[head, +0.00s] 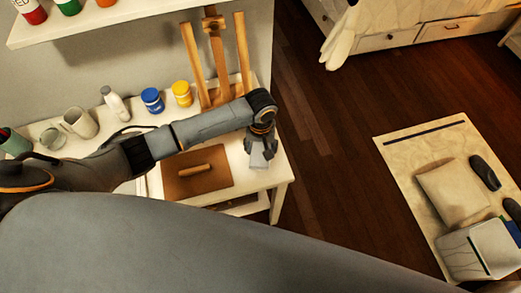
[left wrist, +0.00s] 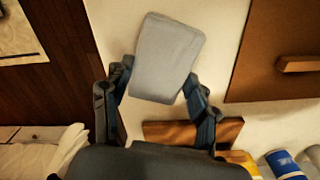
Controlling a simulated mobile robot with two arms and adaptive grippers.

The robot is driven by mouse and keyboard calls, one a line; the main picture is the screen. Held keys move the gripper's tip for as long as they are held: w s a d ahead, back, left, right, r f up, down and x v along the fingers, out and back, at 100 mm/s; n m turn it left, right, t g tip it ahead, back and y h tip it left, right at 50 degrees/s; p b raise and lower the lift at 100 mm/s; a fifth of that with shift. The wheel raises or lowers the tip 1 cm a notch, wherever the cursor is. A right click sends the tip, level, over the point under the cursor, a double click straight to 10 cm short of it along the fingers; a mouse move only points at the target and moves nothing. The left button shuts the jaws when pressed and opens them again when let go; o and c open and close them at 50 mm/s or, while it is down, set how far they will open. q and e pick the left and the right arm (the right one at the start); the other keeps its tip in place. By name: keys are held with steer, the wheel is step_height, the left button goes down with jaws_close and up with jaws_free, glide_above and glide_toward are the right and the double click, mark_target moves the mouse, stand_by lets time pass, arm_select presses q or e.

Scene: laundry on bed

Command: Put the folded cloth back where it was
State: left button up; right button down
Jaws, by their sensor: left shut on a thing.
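The folded cloth (head: 258,159) is a small pale grey-blue flat rectangle. It hangs from my left gripper (head: 261,147) over the right end of the white table, to the right of the brown board. In the left wrist view the cloth (left wrist: 167,60) lies between the two fingers of my left gripper (left wrist: 158,84), which is shut on it. I cannot tell whether the cloth touches the tabletop. My right gripper is not in view.
The white table (head: 277,173) also bears a brown board (head: 182,188) with a wooden handle, a wooden easel (head: 216,60), a blue paint jar (head: 152,100), a yellow one (head: 182,93), a bottle and mugs. A rug (head: 407,148) with several items lies on the floor at right.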

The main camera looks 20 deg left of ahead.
mark_target(261, 151)
arm_select(q)
steer(key=shift+f, duration=0.85)
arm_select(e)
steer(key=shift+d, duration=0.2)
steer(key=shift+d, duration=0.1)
arm_select(q)
steer(key=shift+f, duration=0.15)
steer(key=o, duration=1)
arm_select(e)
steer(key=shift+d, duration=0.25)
arm_select(q)
step_height(261, 151, up, 12)
steer(key=shift+r, duration=0.2)
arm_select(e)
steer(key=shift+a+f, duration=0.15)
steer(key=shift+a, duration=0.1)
